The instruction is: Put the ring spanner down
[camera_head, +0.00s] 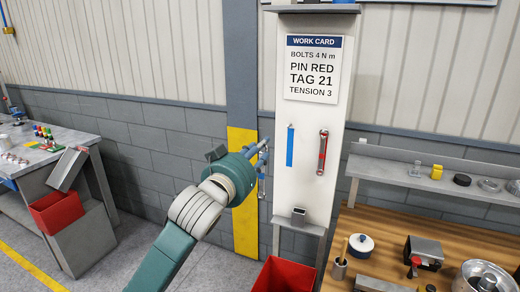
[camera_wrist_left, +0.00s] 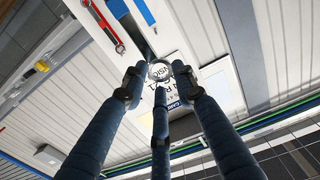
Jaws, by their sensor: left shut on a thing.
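My left gripper (camera_head: 264,155) is held out in front of the blue-and-yellow post, left of the white work-card board. In the left wrist view its fingers (camera_wrist_left: 158,76) are shut on the ring spanner, whose grey ring end (camera_wrist_left: 160,70) shows between the fingertips. My right gripper is in neither view.
A red bin (camera_head: 285,277) stands below. A wooden bench (camera_head: 395,262) with several items is at the right, under a grey shelf (camera_head: 430,180).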

